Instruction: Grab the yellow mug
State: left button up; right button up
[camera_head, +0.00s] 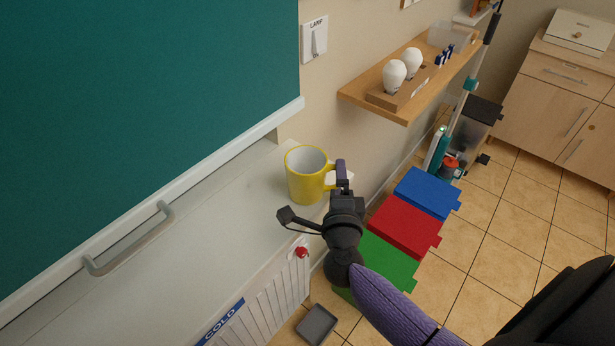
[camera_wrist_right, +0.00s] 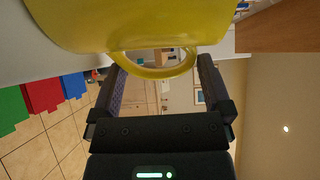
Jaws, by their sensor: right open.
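The yellow mug (camera_head: 304,183), white inside, stands upright on the right end of the white top, its handle toward the right. My right gripper (camera_head: 342,176) is at the handle side of the mug, its dark arm coming in from the lower right. In the right wrist view the mug (camera_wrist_right: 140,22) fills the top, and its handle loop (camera_wrist_right: 155,70) reaches between the two open fingers of my right gripper (camera_wrist_right: 158,75). I cannot tell whether a finger touches the handle. My left gripper is not in view.
The white top (camera_head: 225,215) is clear to the left, under a teal panel (camera_head: 140,90) with a grey handle (camera_head: 130,240). A wooden shelf (camera_head: 405,108) with white bulbs is behind. Blue (camera_head: 428,192), red (camera_head: 405,225) and green (camera_head: 385,262) bins stand on the floor at right.

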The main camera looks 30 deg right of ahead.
jog(key=shift+x, duration=0.8)
grip_shut()
